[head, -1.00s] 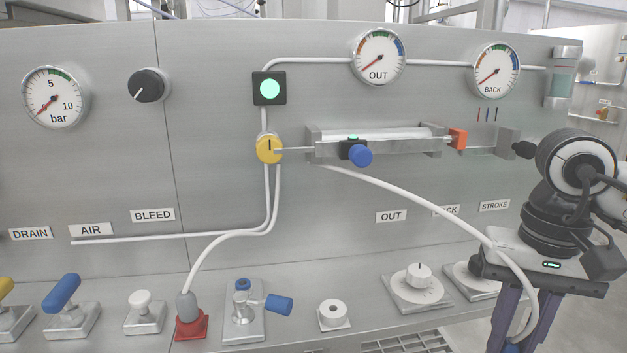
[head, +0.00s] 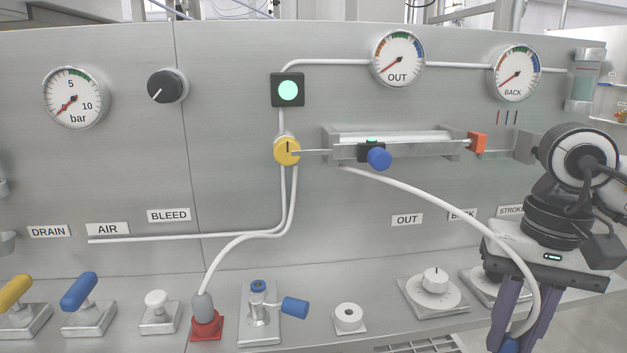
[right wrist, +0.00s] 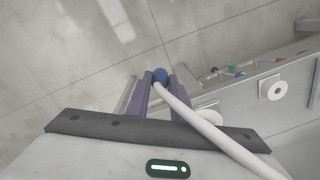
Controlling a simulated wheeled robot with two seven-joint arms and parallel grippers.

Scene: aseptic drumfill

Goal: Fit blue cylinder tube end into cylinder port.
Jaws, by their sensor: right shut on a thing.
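My right gripper (head: 512,338) is low at the right of the head view, in front of the panel's ledge. It is shut on the blue tube end (right wrist: 160,75), which shows between the fingertips in the right wrist view. In the head view the blue end is at the bottom edge, partly cut off. The white tube (head: 430,197) runs from there up to the panel under the cylinder's left end. The cylinder (head: 415,137) lies level on the panel, with a blue knob (head: 379,159) on its front, well above and left of the gripper. I cannot make out which opening is its port. My left gripper is not in view.
Gauges are higher on the panel.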

